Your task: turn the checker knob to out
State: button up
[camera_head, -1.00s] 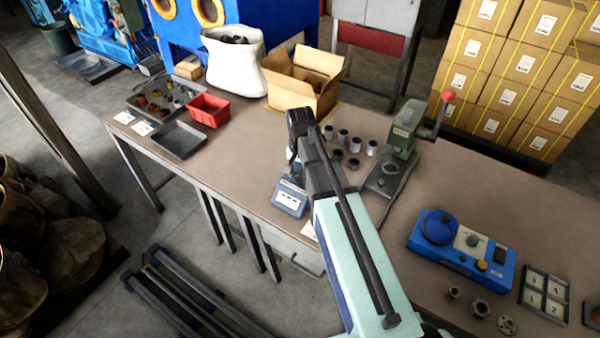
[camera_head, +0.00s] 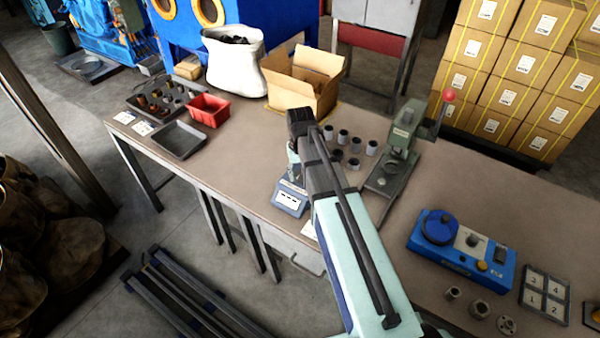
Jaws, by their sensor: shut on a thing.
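A blue box (camera_head: 455,262) stands on the right part of the bench, with a blue round dial, a grey knob (camera_head: 473,240) on a pale plate and a yellow button. A small blue-grey device (camera_head: 289,203) with a pale label or display stands near the bench's front edge, left of my arm. I cannot tell from lettering which is the checker. My gripper (camera_head: 293,173) points down over the small device, well left of the blue box. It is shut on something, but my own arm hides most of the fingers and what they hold.
A green press (camera_head: 402,140) with a red-balled lever stands right of my arm. Several metal cups stand beside it. An open carton (camera_head: 290,95), white sack (camera_head: 235,65), red bin (camera_head: 209,114) and dark trays lie left. A numbered tray (camera_head: 530,310) sits at right.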

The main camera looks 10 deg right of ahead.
aim_at(300, 174)
jog(key=shift+s, duration=0.1)
jog(key=o, duration=1.1)
jog(key=shift+f, duration=0.1)
jog(key=shift+o, duration=0.2)
notch_tip(300, 174, up, 12)
